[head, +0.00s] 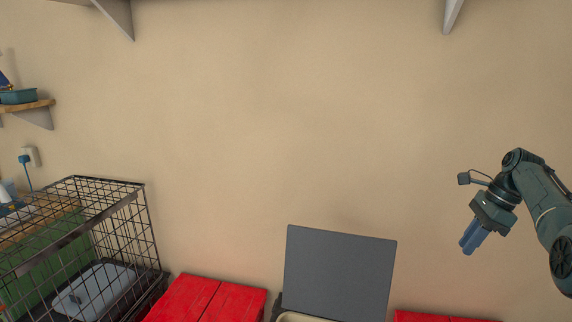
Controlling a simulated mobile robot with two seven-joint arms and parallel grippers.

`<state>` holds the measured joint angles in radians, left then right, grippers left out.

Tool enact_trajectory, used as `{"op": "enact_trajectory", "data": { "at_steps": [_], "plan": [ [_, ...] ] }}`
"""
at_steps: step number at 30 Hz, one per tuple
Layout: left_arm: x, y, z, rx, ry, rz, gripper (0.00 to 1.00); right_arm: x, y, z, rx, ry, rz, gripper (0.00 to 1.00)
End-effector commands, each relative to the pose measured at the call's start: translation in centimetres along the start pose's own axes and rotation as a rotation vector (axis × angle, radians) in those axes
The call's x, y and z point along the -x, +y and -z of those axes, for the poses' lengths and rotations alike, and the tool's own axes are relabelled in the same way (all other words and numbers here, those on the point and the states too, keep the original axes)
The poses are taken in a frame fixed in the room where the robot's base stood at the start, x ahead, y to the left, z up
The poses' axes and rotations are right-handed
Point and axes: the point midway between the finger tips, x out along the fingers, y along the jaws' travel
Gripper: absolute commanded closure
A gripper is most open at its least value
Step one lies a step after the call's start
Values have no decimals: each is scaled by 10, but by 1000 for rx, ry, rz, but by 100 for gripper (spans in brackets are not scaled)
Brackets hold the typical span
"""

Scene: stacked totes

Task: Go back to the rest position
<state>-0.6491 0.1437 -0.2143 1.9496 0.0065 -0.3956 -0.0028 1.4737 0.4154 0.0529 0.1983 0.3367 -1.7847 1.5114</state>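My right gripper (472,240) hangs at the right of the head view, in front of the bare wall, with its blue fingers pointing down and to the left. The fingers lie side by side with no visible gap, and nothing shows between them. It is above and apart from the red tote lid at the lower right. My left gripper and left arm are not in view.
Red tote lids (207,298) show at the bottom, with another red lid (440,317) at the right. A grey panel (340,270) stands upright between them. A black wire cage (145,225) stands at the left. Shelf brackets (118,15) hang overhead. The middle is clear.

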Motion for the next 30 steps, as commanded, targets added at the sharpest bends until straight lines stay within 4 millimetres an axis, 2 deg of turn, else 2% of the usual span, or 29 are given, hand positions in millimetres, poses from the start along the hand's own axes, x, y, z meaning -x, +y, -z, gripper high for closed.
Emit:
{"op": "enact_trajectory", "data": {
  "at_steps": [1,5,10,14,17,21,23,27,30],
  "plan": [
    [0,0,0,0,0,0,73,-21,-3,9,30,36,9,82],
    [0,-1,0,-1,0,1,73,-61,-13,28,133,125,59,82],
    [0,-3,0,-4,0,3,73,-125,-19,56,326,263,117,82],
    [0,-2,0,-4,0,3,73,-188,-12,75,553,388,157,82],
    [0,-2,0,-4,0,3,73,-237,4,84,756,473,183,82],
    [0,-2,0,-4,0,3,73,-299,42,85,1050,564,217,82],
    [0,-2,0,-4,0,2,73,-323,64,82,1176,592,232,82],
    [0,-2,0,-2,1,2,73,-367,125,67,1461,638,286,82],
    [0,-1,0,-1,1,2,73,-388,176,51,1647,658,339,82]
  ]
}}
